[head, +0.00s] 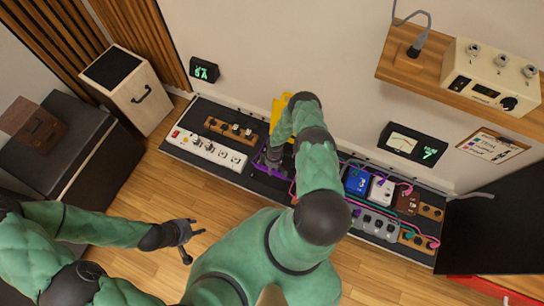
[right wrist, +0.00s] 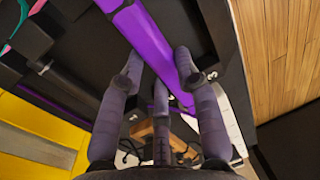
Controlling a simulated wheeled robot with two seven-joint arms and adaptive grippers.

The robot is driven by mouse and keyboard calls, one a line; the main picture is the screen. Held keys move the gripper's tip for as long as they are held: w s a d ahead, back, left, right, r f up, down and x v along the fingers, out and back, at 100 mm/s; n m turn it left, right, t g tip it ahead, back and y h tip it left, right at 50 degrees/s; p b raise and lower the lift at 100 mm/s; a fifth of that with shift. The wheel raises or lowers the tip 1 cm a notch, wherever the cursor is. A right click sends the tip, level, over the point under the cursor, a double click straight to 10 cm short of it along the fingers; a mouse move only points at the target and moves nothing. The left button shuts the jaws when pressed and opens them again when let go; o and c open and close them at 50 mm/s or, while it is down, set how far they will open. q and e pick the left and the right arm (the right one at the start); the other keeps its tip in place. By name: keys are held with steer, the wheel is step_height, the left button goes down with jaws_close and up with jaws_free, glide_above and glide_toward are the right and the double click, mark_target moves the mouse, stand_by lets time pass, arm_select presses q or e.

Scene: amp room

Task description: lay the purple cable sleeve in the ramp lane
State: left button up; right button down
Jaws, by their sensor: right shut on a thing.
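The purple cable sleeve (right wrist: 155,40) is a long flat purple strip crossing the right wrist view from the top edge down between my fingers. In the head view a bit of purple (head: 271,172) shows beside my right gripper (head: 268,160), over the dark pedalboard. My right gripper (right wrist: 158,65) is shut on the sleeve; the exact contact is partly hidden. A yellow piece (head: 277,112) shows behind my right arm, and yellow also fills the lower left of the right wrist view (right wrist: 35,130). I cannot make out the ramp lane for certain. My left gripper (head: 190,242) is open and empty above the floor.
The dark pedalboard (head: 185,155) runs along the wall. A white pedal unit (head: 208,149) and a wooden switch block (head: 235,130) sit left of my right gripper. Several pedals with pink and teal cables, including a blue one (head: 356,181), sit to the right. A shelf (head: 395,70) juts out above.

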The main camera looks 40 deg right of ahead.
mark_target(272, 177)
steer(key=shift+f+b, duration=1.1)
steer(key=shift+f, duration=2.2)
steer(key=c, duration=0.8)
jaws_free()
steer(key=shift+r, duration=0.1)
step_height(272, 177, up, 12)
steer(key=d, duration=0.1)
steer(key=shift+w+d, duration=0.3)
steer(key=shift+w, duration=0.15)
steer(key=shift+f, duration=0.2)
